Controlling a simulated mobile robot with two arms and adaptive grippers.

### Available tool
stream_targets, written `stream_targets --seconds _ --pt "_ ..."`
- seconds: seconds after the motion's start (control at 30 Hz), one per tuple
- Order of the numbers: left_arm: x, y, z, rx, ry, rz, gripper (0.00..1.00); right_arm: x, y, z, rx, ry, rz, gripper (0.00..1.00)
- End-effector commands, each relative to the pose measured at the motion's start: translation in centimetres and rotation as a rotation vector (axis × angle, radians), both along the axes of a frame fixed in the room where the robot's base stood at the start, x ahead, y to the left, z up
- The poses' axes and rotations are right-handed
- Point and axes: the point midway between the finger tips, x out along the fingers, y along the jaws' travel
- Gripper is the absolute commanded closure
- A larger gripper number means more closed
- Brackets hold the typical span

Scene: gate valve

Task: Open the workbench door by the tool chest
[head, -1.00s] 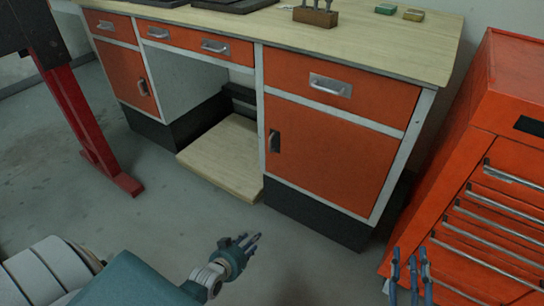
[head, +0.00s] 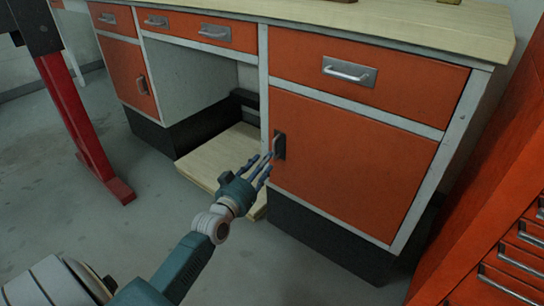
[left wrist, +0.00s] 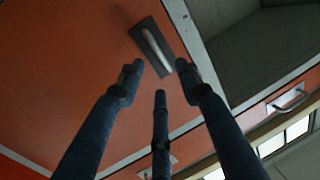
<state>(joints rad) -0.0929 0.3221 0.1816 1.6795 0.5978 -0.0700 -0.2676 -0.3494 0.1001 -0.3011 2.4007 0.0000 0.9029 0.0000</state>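The workbench door (head: 347,160) is an orange panel, closed, next to the orange tool chest (head: 480,225). Its handle (head: 279,145) is a small dark recessed plate with a grey pull at the door's left edge. My left gripper (head: 262,167) is just left of and below the handle, fingers spread and empty. In the left wrist view the handle (left wrist: 153,46) lies just beyond the open fingertips (left wrist: 158,80), and I see no clear contact. My right gripper is out of view.
A drawer with a metal handle (head: 349,72) is above the door. A wooden shelf (head: 222,160) lies in the open bay to the left. A red post (head: 80,130) stands at far left. The floor in front of the door is clear.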

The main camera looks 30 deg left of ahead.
Motion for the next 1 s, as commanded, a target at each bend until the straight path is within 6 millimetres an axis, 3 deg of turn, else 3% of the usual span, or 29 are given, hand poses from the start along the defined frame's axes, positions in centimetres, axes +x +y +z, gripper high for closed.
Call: stream_targets --seconds 0.1,0.3,0.73,0.9,1.0 --pt "2.5 0.3 -0.3 -0.001 -0.003 0.0 0.65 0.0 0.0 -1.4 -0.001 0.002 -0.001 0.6" --pt "5.2 0.6 -0.2 -0.001 -0.001 0.0 0.65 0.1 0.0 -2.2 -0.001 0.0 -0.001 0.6" --pt "6.2 0.7 -0.1 0.0 0.001 0.0 0.65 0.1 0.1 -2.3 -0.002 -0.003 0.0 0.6" --pt "6.2 0.7 -0.1 0.0 0.001 0.0 0.99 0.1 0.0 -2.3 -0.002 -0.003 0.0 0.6" --pt "6.2 0.7 -0.1 0.0 0.001 0.0 1.0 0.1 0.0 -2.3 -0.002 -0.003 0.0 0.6"
